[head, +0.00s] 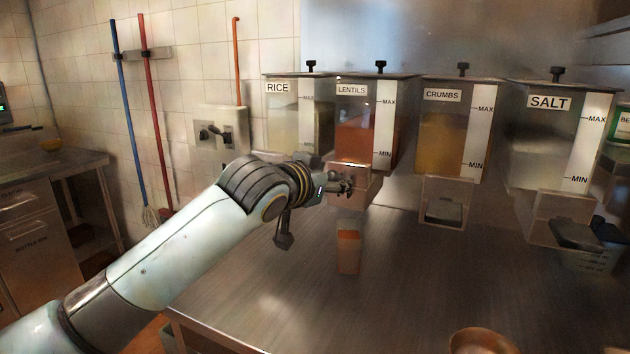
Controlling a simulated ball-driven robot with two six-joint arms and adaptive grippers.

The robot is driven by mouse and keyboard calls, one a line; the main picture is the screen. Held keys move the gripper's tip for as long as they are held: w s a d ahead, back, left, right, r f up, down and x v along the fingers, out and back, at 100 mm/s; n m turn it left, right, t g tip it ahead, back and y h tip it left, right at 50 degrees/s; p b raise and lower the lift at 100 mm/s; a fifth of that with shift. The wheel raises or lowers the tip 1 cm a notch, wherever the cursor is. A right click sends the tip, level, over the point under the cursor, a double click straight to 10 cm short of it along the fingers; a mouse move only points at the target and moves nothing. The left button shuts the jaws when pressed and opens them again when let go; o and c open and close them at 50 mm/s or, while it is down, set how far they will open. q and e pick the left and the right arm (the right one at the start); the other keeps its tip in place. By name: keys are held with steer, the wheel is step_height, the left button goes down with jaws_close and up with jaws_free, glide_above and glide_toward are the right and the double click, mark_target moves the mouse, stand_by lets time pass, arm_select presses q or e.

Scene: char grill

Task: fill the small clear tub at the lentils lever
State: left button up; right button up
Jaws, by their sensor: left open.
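The lentils dispenser (354,135) is a clear bin of orange lentils, labelled LENTILS, in the row at the back of the counter. My left gripper (343,187) is open at the front of its lower outlet, where the lever is. The gripper covers the lever, and I cannot tell whether they touch. Below the outlet a small, narrow clear tub (348,252) stands upright on the counter, with orange showing in it. Its exact fill level is hard to make out. My right gripper is not in view.
Rice (285,125), crumbs (441,135) and salt (538,145) dispensers stand in the same row. A clear measuring container (590,260) is below the salt outlet. A copper-coloured round vessel (482,341) is at the front edge. The middle of the steel counter (430,285) is clear.

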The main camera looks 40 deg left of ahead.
arm_select(q)
steer(key=v, duration=0.8)
steer(key=shift+s, duration=0.35)
steer(key=s+d+f+g+h, duration=0.1)
steer(key=s+d+f+g, duration=0.1)
steer(key=s+f+g, duration=0.35)
steer(key=s+d+f+g, duration=0.2)
steer(key=s+f, duration=0.4)
steer(key=s, duration=0.4)
steer(key=s+d+f+g+h, duration=0.1)
steer(key=s+d+f+g, duration=0.25)
steer(key=s+f, duration=0.35)
steer(key=s+a+f+g+b, duration=0.1)
steer(key=s+f+b, duration=0.15)
steer(key=f, duration=0.95)
steer(key=s+a+f+b, duration=0.1)
steer(key=f+b, duration=0.3)
steer(key=f, duration=0.9)
steer(key=s+a+f+g+b, duration=0.1)
steer(key=f+b, duration=0.2)
steer(key=f, duration=0.9)
steer(key=s+a+f+b, duration=0.1)
steer(key=s+f+b, duration=0.4)
steer(key=s+f, duration=1.2)
step_height(320, 180, down, 3)
steer(key=shift+s+r+g+b, duration=0.15)
steer(key=shift+s+g+b, duration=0.15)
steer(key=shift+g, duration=0.1)
